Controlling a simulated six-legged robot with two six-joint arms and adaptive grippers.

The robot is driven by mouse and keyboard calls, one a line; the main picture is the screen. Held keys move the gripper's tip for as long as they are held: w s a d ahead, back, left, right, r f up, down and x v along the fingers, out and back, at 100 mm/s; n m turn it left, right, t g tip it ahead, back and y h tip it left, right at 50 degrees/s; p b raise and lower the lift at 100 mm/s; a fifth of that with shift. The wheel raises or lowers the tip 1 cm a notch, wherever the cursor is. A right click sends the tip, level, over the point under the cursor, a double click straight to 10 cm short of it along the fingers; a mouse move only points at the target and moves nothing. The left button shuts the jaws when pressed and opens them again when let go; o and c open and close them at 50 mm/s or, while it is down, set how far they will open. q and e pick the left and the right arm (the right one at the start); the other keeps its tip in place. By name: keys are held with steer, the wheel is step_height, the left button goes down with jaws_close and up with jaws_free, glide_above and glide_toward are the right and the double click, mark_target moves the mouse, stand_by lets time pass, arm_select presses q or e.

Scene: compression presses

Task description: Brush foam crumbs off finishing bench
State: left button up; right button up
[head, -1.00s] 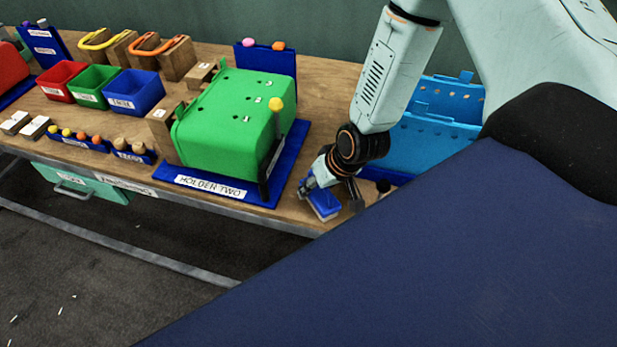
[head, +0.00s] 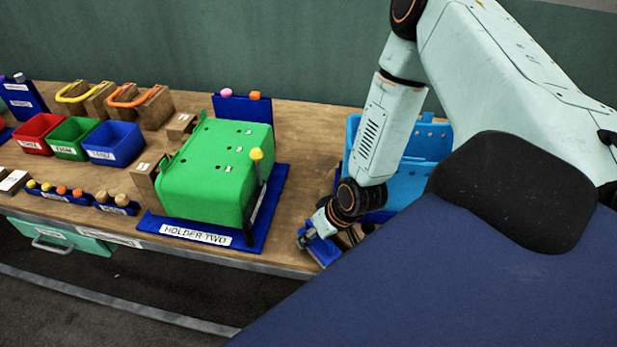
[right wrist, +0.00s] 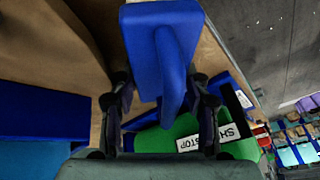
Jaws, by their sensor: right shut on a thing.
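The finishing bench (head: 300,130) is a long wooden top with a grey front edge. My right gripper (head: 314,236) is low over the bench by its front edge, right of the green block's holder. It is shut on a blue brush-like tool (head: 325,253). In the right wrist view, the blue tool (right wrist: 165,45) has a wide flat head and a narrower grip between the fingers of the right gripper (right wrist: 163,105). Its underside is hidden, so I cannot tell whether it touches the bench. No foam crumbs can be made out on the bench. My left gripper is not in view.
A green block (head: 215,180) sits on a blue holder (head: 268,215) labelled HOLDER TWO, with a yellow-knobbed lever. Light blue fixtures (head: 410,185) stand behind my right arm. Red (head: 42,135), green (head: 76,139) and blue (head: 114,143) bins are at left. A teal drawer (head: 60,236) hangs below.

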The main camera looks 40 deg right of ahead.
mark_target(304, 231)
steer(key=shift+w+d+f+b, duration=0.15)
steer(key=shift+f+b, duration=0.1)
steer(key=shift+b, duration=0.1)
steer(key=shift+w, duration=0.25)
steer(key=shift+w+f+b, duration=0.15)
steer(key=shift+w+b, duration=0.1)
steer(key=shift+b, duration=0.25)
steer(key=shift+w+a+f+b, duration=0.1)
steer(key=shift+w+a+b, duration=0.2)
steer(key=shift+w+b, duration=0.15)
steer(key=c, duration=0.3)
steer(key=shift+w+a, duration=0.15)
steer(key=shift+a, duration=0.1)
steer(key=shift+w+a, duration=0.25)
steer(key=shift+w+a+b, duration=0.45)
steer(key=shift+w+b, duration=0.2)
steer(key=shift+b, duration=0.15)
steer(key=shift+w+a+b, duration=0.35)
steer(key=shift+w+b, duration=0.15)
steer(key=shift+b, duration=0.1)
steer(key=shift+w+a+r, duration=0.1)
steer(key=shift+a+r, duration=0.1)
steer(key=shift+r, duration=0.1)
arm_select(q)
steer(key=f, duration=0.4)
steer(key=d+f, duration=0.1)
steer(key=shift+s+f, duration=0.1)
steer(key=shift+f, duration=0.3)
arm_select(e)
steer(key=shift+a+r, duration=0.1)
